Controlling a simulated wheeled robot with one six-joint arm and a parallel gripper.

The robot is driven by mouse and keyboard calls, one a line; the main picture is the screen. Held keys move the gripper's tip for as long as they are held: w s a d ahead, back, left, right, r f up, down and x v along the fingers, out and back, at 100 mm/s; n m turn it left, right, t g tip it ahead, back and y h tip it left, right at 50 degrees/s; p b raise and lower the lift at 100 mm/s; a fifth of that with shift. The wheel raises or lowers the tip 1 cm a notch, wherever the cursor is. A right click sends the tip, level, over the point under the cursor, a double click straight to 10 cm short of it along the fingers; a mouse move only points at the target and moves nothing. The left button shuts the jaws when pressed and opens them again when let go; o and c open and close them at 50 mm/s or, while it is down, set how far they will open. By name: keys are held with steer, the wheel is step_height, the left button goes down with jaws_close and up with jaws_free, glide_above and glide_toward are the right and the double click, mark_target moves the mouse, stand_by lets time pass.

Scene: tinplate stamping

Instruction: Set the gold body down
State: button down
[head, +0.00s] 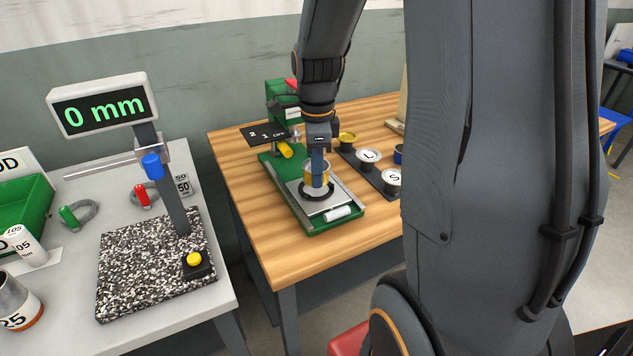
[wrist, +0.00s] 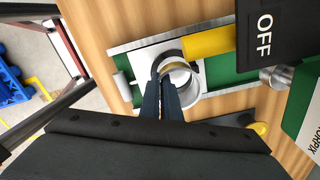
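The gold body (head: 325,179) is a small open can, with its pale inside showing in the wrist view (wrist: 185,80). It is upright at the black ring on the silver plate (head: 336,202) of the green machine. I cannot tell whether its bottom touches the plate. My gripper (head: 317,178) points straight down at the can. In the wrist view its two dark fingers (wrist: 168,92) are close together with the can's near wall between them. The fingers hide part of the wall.
A yellow cylinder (wrist: 208,42) and a black OFF plate (wrist: 268,28) are close to the can. A dark strip with lidded tins (head: 368,158) lies to the right on the wooden table (head: 262,228). A height gauge (head: 180,190) stands on the left bench.

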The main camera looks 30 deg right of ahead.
steer(key=shift+f, duration=1.3)
steer(key=shift+f, duration=0.15)
steer(key=c, duration=2)
jaws_free()
step_height(320, 180, up, 12)
steer(key=shift+r+b, duration=0.1)
steer(key=shift+b, duration=0.6)
steer(key=s+a+f+n, duration=0.3)
steer(key=n, duration=0.4)
steer(key=s+a+f+n, duration=0.3)
steer(key=s+f+n, duration=0.1)
steer(key=n, duration=0.3)
steer(key=s+a+f+n, duration=0.2)
steer(key=s+f+n, duration=0.1)
steer(key=n, duration=0.4)
steer(key=shift+s+a+f, duration=0.2)
steer(key=shift+a+f, duration=0.2)
steer(key=shift+f, duration=0.35)
steer(key=shift+s+a+f+n+t, duration=0.15)
steer(key=shift+s+n, duration=0.05)
steer(key=shift+n, duration=0.25)
steer(key=shift+s+a+f+n+t, duration=0.1)
steer(key=shift+s+n+t, duration=0.1)
steer(key=shift+n, duration=0.25)
